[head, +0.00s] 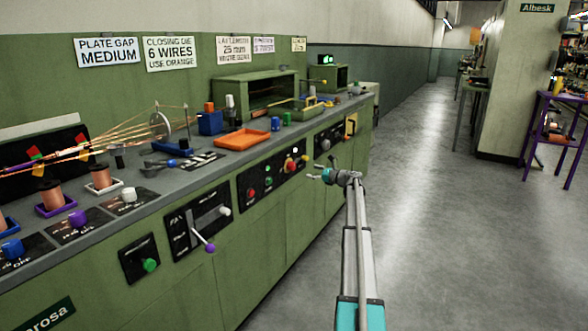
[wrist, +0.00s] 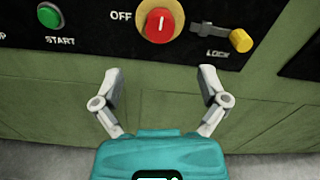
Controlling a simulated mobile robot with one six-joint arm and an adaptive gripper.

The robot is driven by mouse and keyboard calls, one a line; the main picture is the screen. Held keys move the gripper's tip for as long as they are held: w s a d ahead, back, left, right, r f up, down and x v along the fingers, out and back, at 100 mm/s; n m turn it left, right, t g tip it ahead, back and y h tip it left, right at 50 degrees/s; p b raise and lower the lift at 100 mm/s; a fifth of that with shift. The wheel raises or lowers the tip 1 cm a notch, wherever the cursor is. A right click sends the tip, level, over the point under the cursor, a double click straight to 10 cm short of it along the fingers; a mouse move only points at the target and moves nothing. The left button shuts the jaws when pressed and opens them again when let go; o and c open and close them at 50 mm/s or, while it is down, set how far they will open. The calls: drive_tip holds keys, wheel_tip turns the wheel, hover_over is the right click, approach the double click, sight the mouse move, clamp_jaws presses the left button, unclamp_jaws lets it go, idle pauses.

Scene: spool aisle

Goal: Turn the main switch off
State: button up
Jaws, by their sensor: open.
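The main switch is a red rotary knob (wrist: 160,24) on a yellow round base, on a black panel on the green cabinet front. OFF is printed to its left, and its short white mark looks about upright. In the head view the red knob (head: 291,167) sits on the panel to the left of my gripper (head: 315,171). In the wrist view my gripper (wrist: 160,84) is open and empty. Its two fingers point at the panel, one on each side of the knob's line, with the fingertips short of the knob and apart from it.
A yellow lever (wrist: 240,40) marked LOCK is close right of the knob. A green START button (wrist: 49,15) is to the left. A black panel with a purple-tipped lever (head: 209,247) is nearer along the cabinet. The aisle floor (head: 430,200) on the right is clear.

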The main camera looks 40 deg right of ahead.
sight(295, 167)
drive_tip(key=x, duration=0.9)
drive_tip(key=shift+w+a, duration=0.15)
drive_tip(key=shift+w, duration=0.2)
